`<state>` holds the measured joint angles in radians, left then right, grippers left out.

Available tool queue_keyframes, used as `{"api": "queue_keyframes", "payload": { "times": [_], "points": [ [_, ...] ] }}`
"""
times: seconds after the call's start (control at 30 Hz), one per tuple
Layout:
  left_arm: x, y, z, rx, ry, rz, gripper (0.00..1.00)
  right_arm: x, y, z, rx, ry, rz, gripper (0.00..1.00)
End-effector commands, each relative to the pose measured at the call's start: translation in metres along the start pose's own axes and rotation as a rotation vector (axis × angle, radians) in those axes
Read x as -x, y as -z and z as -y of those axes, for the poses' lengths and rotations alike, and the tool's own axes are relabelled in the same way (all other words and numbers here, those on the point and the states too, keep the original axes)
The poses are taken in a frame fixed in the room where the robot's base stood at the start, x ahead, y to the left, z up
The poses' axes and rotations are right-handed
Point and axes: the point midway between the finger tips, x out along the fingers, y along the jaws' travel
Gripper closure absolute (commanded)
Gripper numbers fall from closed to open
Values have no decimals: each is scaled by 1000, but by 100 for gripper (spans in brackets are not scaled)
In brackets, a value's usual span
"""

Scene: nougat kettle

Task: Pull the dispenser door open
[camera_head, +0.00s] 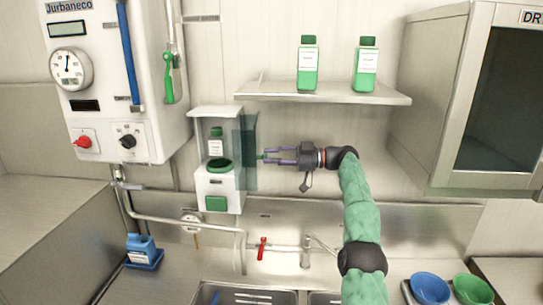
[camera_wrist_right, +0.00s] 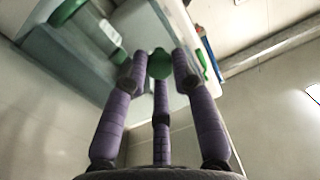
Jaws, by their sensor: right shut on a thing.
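The white dispenser (camera_head: 219,191) hangs on the wall left of centre in the head view. Its see-through green-tinted door (camera_head: 246,165) stands swung out at the dispenser's right side, so the front is uncovered. A green-and-white bottle (camera_head: 215,143) stands inside above a green round part. My right gripper (camera_head: 268,156) reaches in from the right with purple fingers. It is shut on the door's green handle, which shows between the fingertips in the right wrist view (camera_wrist_right: 160,64). My left gripper is not in view.
A shelf (camera_head: 322,96) with two green bottles is above my right arm. A white control box (camera_head: 115,85) hangs to the left. A metal cabinet (camera_head: 428,130) is at the right.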

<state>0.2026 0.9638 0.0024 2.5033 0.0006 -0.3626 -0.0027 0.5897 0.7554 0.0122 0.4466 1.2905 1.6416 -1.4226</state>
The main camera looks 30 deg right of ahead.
Motion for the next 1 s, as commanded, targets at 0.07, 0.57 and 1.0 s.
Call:
{"api": "queue_keyframes", "payload": {
  "times": [0.07, 0.57, 1.0],
  "points": [
    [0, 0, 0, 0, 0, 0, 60, -1, -10, -1, -15, 6, 8, 100],
    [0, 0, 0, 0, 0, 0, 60, 0, -6, -1, -9, 3, 5, 50],
    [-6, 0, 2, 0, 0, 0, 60, -1, -3, 0, -2, -5, 3, 50]
  ]
}}
